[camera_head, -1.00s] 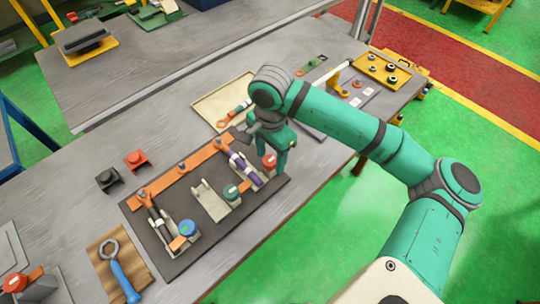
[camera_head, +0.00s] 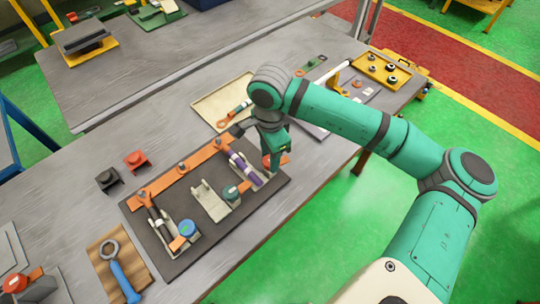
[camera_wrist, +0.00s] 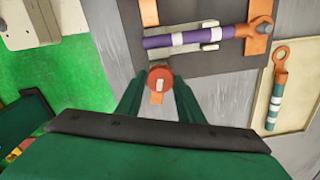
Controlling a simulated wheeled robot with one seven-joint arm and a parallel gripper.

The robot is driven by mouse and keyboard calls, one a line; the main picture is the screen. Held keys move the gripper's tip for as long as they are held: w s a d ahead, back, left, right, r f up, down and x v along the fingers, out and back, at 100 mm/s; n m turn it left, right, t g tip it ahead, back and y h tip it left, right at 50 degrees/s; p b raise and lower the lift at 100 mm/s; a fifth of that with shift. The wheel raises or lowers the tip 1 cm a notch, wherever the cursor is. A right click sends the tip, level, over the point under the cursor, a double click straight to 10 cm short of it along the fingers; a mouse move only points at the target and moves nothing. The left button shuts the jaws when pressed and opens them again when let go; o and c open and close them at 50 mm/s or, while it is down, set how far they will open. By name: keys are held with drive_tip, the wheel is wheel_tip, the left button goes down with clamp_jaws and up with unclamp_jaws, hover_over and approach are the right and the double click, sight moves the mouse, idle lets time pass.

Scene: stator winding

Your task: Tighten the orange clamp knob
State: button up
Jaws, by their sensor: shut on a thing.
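The orange clamp knob (camera_wrist: 160,77) is a round orange-red cap with a white mark, at the right end of the dark fixture mat (camera_head: 190,250). In the wrist view it sits between my two fingertips, with an orange tab below it. My gripper (camera_head: 272,162) points down over the knob and is shut on it. It partly hides the knob in the head view. A purple rod with white bands (camera_head: 246,170) lies in the clamp beside the knob, and it also shows in the wrist view (camera_wrist: 188,37).
A green knob (camera_head: 231,192) and a blue knob (camera_head: 187,227) stand on neighbouring clamps. An orange bar (camera_head: 178,172) runs along the mat's back. A tray with an orange-ended tool (camera_head: 224,100) lies behind my gripper. The table's front edge is close on the right.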

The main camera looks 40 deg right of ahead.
drive_tip(key=m, duration=0.4)
drive_tip(key=shift+r+m, duration=0.1)
drive_tip(key=shift+m, duration=0.2)
drive_tip(key=m, duration=0.3)
drive_tip(key=shift+m, duration=0.4)
drive_tip(key=m, duration=0.3)
drive_tip(key=shift+m, duration=0.3)
drive_tip(key=m, duration=0.3)
drive_tip(key=shift+w+m, duration=0.1)
drive_tip(key=shift+m, duration=0.2)
drive_tip(key=m, duration=0.3)
drive_tip(key=shift+m, duration=0.4)
drive_tip(key=shift+w+a+m, duration=0.1)
drive_tip(key=shift+w+m, duration=0.05)
drive_tip(key=shift+m, duration=0.65)
drive_tip(key=m, duration=0.2)
drive_tip(key=shift+m, duration=0.4)
drive_tip(key=m, duration=0.3)
drive_tip(key=shift+m, duration=0.3)
drive_tip(key=m, duration=0.2)
drive_tip(key=shift+s+m, duration=0.2)
drive_tip(key=shift+m, duration=0.7)
drive_tip(key=shift+w, duration=0.15)
